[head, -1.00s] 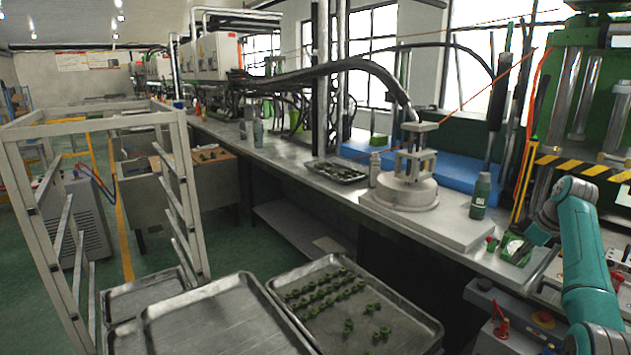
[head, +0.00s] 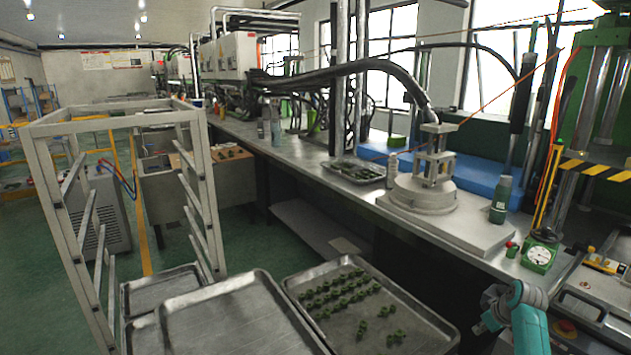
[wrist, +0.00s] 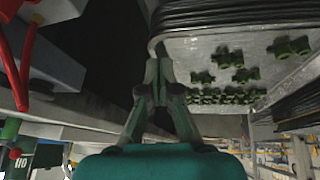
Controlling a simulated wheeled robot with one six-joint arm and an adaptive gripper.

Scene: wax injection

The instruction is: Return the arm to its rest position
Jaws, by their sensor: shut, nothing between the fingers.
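My teal arm (head: 524,318) is folded low at the bottom right of the head view, in front of the workbench. My gripper (wrist: 158,68) shows in the middle of the wrist view, its two dark green fingers together with nothing between them. It hangs clear of the tray of green parts, which lies to its right in that view.
A metal tray (head: 412,322) with several green wax parts lies at bottom centre, beside an empty tray (head: 235,315). A metal rack (head: 200,185) stands left. The workbench (head: 300,165) carries a round fixture (head: 425,195), a green bottle (head: 501,200) and a dial gauge (head: 540,255).

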